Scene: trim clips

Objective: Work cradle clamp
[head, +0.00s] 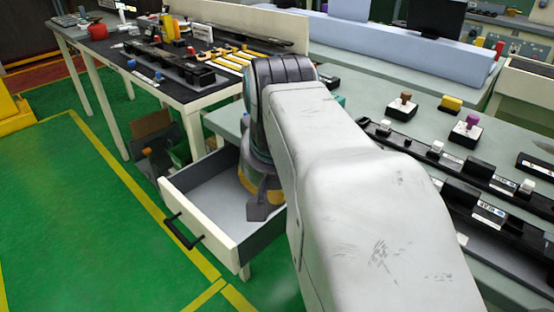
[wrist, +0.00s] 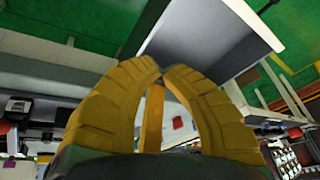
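My gripper (wrist: 164,70) shows in the wrist view with its ribbed yellow fingers curved in and their tips together. A narrow yellow piece shows between them, and I see no held object. In the head view my gripper hangs over the open drawer (head: 176,192), mostly hidden by my arm; its tips cannot be made out. The drawer interior looks empty. No part can be picked out for certain as the work cradle clamp. Long black rails (head: 478,176) with white blocks lie on the right bench, a possible place for it, partly hidden by my arm.
Knobbed blocks, brown (head: 403,104) and purple (head: 467,129), stand on the right bench beside a yellow block (head: 451,103). A dark table (head: 190,92) at the back left holds fixtures and a red pot (head: 97,31). The green floor left of the drawer is clear.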

